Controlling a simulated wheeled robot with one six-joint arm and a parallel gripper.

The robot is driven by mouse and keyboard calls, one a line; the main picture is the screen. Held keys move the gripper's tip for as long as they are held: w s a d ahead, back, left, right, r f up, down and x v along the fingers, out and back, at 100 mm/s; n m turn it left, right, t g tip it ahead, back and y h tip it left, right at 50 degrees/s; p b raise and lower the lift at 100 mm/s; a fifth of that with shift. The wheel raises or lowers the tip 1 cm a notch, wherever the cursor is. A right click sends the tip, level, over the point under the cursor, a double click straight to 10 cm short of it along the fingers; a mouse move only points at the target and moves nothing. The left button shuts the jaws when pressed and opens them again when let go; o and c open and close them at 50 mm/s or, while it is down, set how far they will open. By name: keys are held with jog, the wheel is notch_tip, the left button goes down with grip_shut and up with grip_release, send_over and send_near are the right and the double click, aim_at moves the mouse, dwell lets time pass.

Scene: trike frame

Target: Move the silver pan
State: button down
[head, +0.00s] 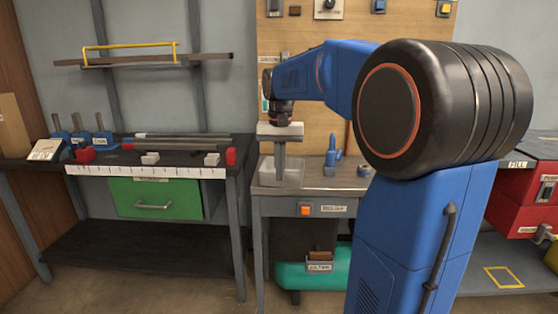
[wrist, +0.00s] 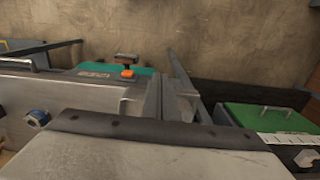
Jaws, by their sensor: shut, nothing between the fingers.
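A pale grey, shallow open pan (head: 296,175) sits at the left end of the small workbench in the head view. I take it for the silver pan, though its edges are faint. My gripper (head: 281,178) points straight down over it, its shut fingers overlapping the pan in the picture. I cannot tell whether the fingertips touch it. The shut fingers also show in the wrist view (wrist: 166,98), with nothing between them. The pan is not clearly seen there; the gripper body hides the lower part of that view.
A longer bench (head: 120,172) with a green drawer (head: 155,197) and bars stands left, past a gap. Red cases (head: 525,205) are at the right. Floor shows in front of the benches.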

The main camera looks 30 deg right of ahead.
jog(key=shift+w+d+f, duration=0.65)
jog(key=shift+w+f, duration=0.15)
jog(key=shift+f, duration=0.2)
jog(key=shift+w+d+f, duration=0.6)
jog(key=shift+w+f, duration=0.2)
jog(key=shift+f, duration=0.15)
jog(key=shift+w, duration=0.1)
jog(key=w+d, duration=0.1)
jog(key=w, duration=0.1)
jog(key=w+d, duration=0.4)
jog(key=shift+w, duration=0.35)
jog(key=shift+s+a, duration=0.1)
